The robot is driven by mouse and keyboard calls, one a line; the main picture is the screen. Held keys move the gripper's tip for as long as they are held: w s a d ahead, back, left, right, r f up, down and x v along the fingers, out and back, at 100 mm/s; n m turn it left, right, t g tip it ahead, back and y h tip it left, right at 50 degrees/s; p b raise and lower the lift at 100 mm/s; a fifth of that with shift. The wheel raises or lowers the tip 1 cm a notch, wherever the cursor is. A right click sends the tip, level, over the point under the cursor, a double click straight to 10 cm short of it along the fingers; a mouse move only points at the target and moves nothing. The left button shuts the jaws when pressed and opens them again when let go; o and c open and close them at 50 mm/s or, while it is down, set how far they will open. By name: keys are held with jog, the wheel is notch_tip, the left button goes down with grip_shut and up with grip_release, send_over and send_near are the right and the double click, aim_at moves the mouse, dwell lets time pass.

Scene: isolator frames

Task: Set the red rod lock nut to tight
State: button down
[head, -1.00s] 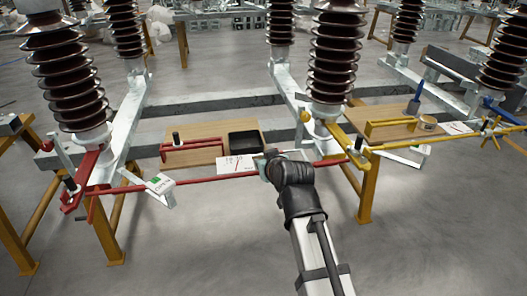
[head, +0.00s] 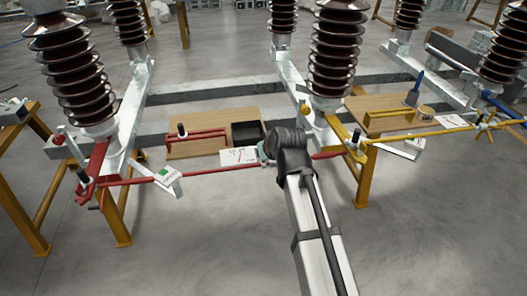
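The red rod (head: 215,170) runs from the red lever bracket (head: 92,172) at the left toward the middle insulator. Its middle passes behind my arm, and its right end shows again just right of my wrist. I cannot make out the lock nut; it is too small or hidden behind my wrist. My gripper (head: 264,153) is at the rod's middle, mostly hidden by my own dark wrist. Only a small greyish-teal part shows beside the rod. I cannot see its fingers or whether it touches the rod.
Behind the rod, a wooden board (head: 197,148) carries a red handle, a black tray (head: 248,142) and a paper card (head: 238,157). A yellow rod (head: 425,134) runs at right. Tall brown insulators (head: 334,50) stand behind.

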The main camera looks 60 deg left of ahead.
jog(key=c, duration=1.2)
grip_release()
jog(key=v, duration=1.2)
